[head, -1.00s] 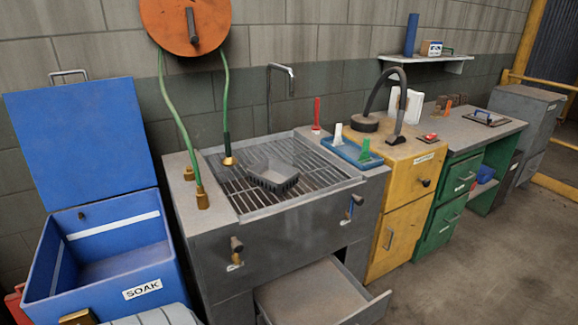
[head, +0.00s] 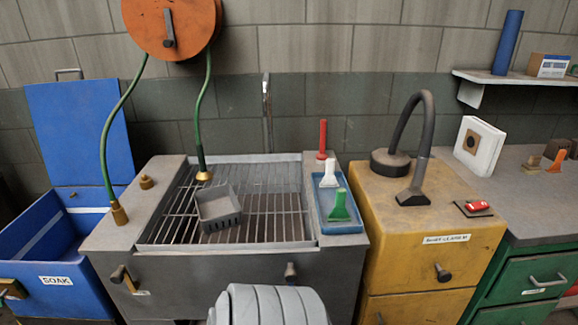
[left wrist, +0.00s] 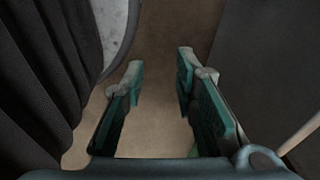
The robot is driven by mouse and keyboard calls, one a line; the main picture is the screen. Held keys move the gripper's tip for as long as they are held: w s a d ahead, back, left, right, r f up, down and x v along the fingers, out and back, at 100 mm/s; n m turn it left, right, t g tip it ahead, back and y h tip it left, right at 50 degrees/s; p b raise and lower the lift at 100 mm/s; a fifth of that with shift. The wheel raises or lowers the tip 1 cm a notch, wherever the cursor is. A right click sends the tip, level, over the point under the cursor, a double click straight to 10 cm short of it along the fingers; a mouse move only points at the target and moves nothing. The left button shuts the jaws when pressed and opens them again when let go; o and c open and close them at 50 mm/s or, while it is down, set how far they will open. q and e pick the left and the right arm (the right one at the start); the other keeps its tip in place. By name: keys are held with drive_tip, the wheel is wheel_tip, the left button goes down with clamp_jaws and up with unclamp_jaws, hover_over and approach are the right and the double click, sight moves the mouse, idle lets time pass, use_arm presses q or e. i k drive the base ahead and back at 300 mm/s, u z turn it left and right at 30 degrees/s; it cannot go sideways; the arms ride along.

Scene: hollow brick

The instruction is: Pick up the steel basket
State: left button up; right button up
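The steel basket (head: 217,208) is a small grey slotted box. It sits upright on the wire grate (head: 266,212) of the grey wash sink, left of the grate's middle, in the head view. My left gripper (left wrist: 160,85) shows in the left wrist view with its two teal-padded fingers apart and nothing between them. It points down at a brown floor, and the basket is not in that view. My right gripper is not in view.
A green hose with a brass nozzle (head: 203,176) hangs just behind the basket. A blue tray (head: 346,227) with brushes stands right of the grate. The open blue SOAK bin (head: 92,222) is at left, and a yellow cabinet (head: 420,255) at right.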

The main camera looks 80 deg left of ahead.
sight(218, 208)
drive_tip(key=i, duration=1.4)
drive_tip(key=u, duration=3.45)
drive_tip(key=i, duration=0.2)
drive_tip(key=z, duration=0.05)
